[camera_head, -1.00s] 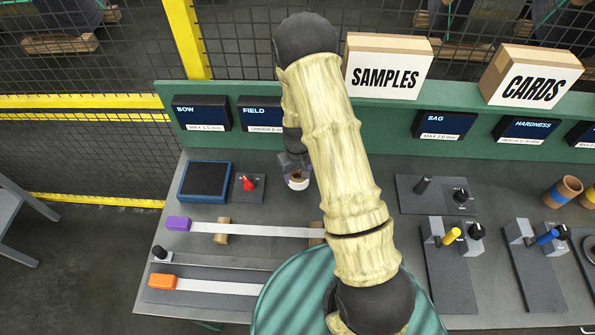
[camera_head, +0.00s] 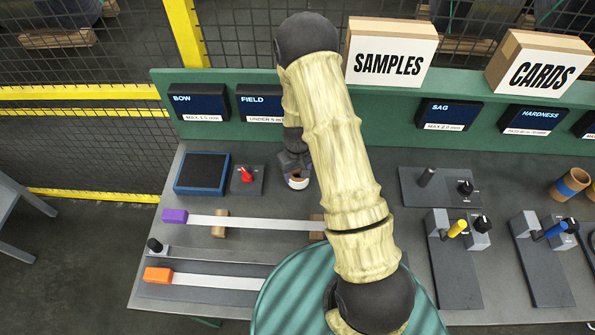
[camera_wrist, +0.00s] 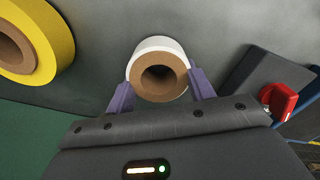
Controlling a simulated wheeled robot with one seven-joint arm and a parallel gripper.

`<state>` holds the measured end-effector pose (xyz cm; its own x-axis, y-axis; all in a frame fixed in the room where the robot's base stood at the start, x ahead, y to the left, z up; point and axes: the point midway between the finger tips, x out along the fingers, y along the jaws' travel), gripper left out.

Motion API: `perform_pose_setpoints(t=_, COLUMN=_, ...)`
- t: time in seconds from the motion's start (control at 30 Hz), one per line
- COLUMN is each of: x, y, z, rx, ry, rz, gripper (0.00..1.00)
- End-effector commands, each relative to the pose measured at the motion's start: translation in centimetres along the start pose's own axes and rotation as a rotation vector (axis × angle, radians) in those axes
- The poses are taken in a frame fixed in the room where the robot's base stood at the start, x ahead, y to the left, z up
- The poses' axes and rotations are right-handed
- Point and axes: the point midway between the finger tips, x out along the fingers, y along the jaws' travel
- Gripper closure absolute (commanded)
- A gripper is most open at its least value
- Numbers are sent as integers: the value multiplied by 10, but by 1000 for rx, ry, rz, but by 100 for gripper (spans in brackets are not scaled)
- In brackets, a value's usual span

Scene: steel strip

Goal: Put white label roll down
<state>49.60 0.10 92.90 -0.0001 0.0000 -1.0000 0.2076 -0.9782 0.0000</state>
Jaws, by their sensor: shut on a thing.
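The white label roll (camera_wrist: 148,46) has a brown cardboard core and sits between the two purple fingers of my gripper (camera_wrist: 161,92) in the wrist view. My gripper is shut on it, with a finger at each side. In the head view, the white label roll (camera_head: 297,183) shows just under my gripper (camera_head: 296,172), at the grey bench (camera_head: 270,195). My arm hides part of that area. I cannot tell whether the roll touches the bench top.
A yellow roll (camera_wrist: 56,48) lies close by at the upper left of the wrist view. A red switch (camera_wrist: 281,101) on a dark plate is at the right. In the head view, a strip with a purple end (camera_head: 175,216) lies nearer me. A SAMPLES box (camera_head: 389,58) stands behind.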

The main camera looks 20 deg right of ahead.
Motion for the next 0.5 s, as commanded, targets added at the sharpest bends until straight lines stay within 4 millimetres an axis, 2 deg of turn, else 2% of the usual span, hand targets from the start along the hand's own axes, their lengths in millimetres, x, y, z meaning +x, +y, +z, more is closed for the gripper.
perform_pose_setpoints(t=0.37, x=6, y=0, z=0, rx=0, ry=0, rz=0, gripper=72)
perform_pose_setpoints(t=0.4, x=6, y=0, z=0, rx=0, ry=0, rz=0, gripper=43)
perform_pose_setpoints(t=0.5, x=5, y=0, z=0, rx=0, ry=0, rz=0, gripper=23)
